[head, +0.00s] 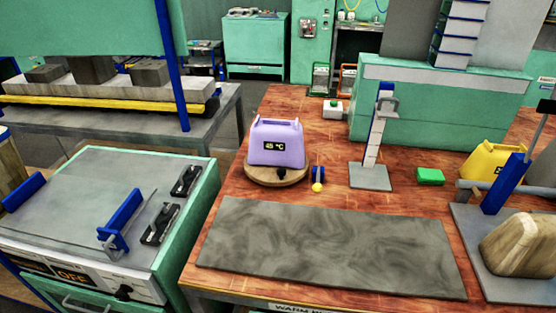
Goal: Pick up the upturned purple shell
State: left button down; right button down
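The purple shell (277,143) sits on a round wooden disc (262,176) on the red-brown wooden table, left of the table's middle. Its top edge has raised ends with a dip between them, and a small dark display reading a temperature in °C shows on its front. A small black knob (281,173) is at the disc's front edge. The shell's rear side and its inside are hidden. Neither of my grippers is in view, and nothing is seen touching the shell.
A dark grey mat (330,245) covers the table's front. A small blue-and-yellow item (318,180) stands right of the disc. Further right are an upright gauge stand (371,175), a green block (430,176) and a yellow shell (492,159). A brown shell (525,245) is at lower right.

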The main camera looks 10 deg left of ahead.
aim_at(276, 142)
jog(key=z, duration=1.25)
jog(key=u, duration=1.65)
jog(key=j+u, duration=0.35)
jog(key=i+j+u, duration=0.15)
jog(key=u, duration=0.2)
jog(key=i+j+u, duration=0.15)
jog(key=j+u, duration=0.2)
